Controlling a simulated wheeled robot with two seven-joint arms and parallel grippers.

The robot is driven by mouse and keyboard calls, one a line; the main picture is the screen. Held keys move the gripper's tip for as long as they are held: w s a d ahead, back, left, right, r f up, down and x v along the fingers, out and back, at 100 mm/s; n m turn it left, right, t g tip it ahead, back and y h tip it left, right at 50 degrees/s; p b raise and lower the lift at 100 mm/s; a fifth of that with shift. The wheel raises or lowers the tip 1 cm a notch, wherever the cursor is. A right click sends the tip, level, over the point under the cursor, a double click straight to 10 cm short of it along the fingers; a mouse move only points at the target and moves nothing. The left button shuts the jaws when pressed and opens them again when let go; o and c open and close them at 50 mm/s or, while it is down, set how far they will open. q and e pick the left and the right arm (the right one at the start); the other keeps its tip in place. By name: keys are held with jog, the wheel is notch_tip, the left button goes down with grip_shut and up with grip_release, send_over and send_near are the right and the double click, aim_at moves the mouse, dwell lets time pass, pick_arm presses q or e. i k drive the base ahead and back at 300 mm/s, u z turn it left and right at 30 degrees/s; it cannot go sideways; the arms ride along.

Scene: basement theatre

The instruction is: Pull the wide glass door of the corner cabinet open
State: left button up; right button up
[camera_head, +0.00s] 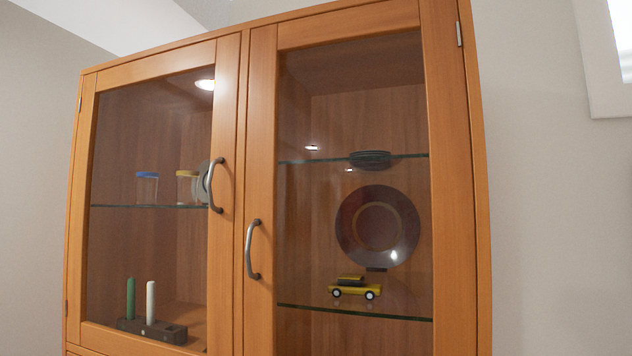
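A tall wooden corner cabinet (256,65) stands ahead with two glass doors side by side, both shut. The left glass door (227,120) has hinges on its left edge and a curved metal handle (215,186) on its right stile. The right glass door (262,130) has a hinge at its upper right and a curved metal handle (252,249) on its left stile. The right door's lower part is cut off by the picture's bottom edge. I cannot tell for certain which door is the wider. Neither of my grippers shows in the head view.
Behind the left glass are jars (147,187) on a glass shelf and two candles (151,302) in a dark holder. Behind the right glass are a yellow toy car (355,288), a large dark plate (378,228) and small stacked dishes (370,160). Bare wall (545,220) lies to the right.

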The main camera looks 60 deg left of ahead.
aim_at(223, 53)
jog(key=z, duration=0.35)
jog(key=k, duration=0.55)
jog(key=u, duration=2)
